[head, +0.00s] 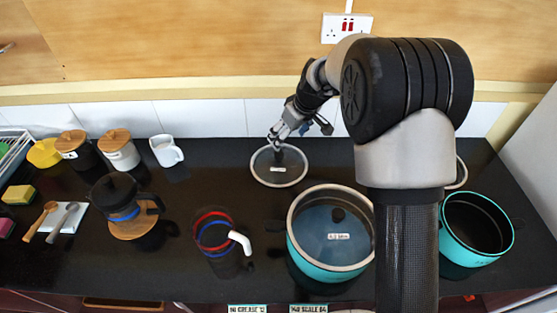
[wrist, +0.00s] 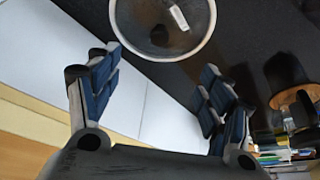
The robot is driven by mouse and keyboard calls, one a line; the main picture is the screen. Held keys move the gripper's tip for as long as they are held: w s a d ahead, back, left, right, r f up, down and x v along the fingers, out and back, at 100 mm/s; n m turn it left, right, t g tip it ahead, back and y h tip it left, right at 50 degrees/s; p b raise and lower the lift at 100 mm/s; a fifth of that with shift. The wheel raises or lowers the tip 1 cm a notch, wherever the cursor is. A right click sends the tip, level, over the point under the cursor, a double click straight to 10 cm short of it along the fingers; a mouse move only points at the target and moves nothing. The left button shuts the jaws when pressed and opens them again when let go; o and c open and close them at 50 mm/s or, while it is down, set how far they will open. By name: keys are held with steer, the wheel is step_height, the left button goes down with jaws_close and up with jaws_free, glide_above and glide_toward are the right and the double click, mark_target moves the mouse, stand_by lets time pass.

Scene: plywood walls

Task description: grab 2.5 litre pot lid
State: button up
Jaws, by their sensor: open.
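A round glass lid with a pale rim and a small white label (head: 268,180) lies flat on the black counter near the back wall. Its label is too small to read for certain. My gripper (head: 276,136) is open and empty, above the back edge of this lid. In the wrist view, my gripper (wrist: 158,82) has its two blue-padded fingers spread apart, and the lid (wrist: 185,42) shows beyond them at the top, partly cut off. Another lid (head: 318,218), with a dark knob and a label, covers a teal pot (head: 305,266).
An open teal pot (head: 472,262) stands at the right. A third pale rim (head: 462,174) is mostly hidden behind my arm. The wall is close behind.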

steer(key=b, duration=0.1)
glide_toward(279, 155)
steer(key=x, duration=0.3)
steer(key=w+x, duration=0.1)
steer(key=x, duration=0.1)
steer(key=shift+a+r, duration=0.15)
steer(key=shift+a, duration=0.2)
steer(key=x, duration=0.1)
steer(key=b+x, duration=0.1)
steer(key=x, duration=0.3)
steer(key=shift+s+d+f+b, duration=0.15)
steer(key=shift+d+f+b, duration=0.15)
steer(key=shift+d+b, duration=0.05)
steer(key=shift+r, duration=0.1)
steer(key=shift+c, duration=0.4)
steer(key=shift+s, duration=0.1)
steer(key=c, duration=0.8)
steer(key=shift+s, duration=0.1)
jaws_close()
